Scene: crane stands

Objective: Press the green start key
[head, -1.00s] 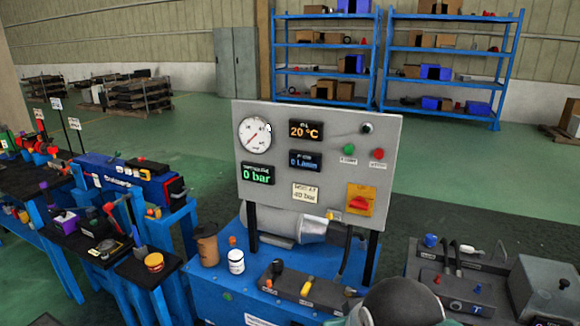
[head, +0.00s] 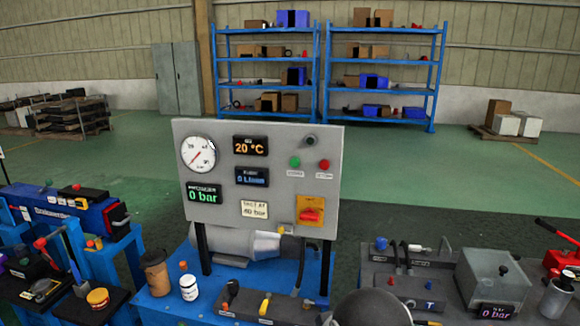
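The green start key (head: 295,162) is a small round button on the upright grey control panel (head: 228,228), right of the middle. A red button (head: 324,165) sits just right of it, each with a small label below. A black knob (head: 310,140) is above them. A red switch on a yellow plate (head: 311,212) is at the lower right of the panel. The displays read 20 °C and 0 bar. My gripper does not show; a dark rounded shape at the bottom middle may be part of my arm.
The panel stands on a blue bench (head: 160,305) with a brown cup (head: 155,272), a white bottle (head: 189,287) and a valve block (head: 262,305). Blue shelves (head: 270,70) stand far behind. Green floor lies open between.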

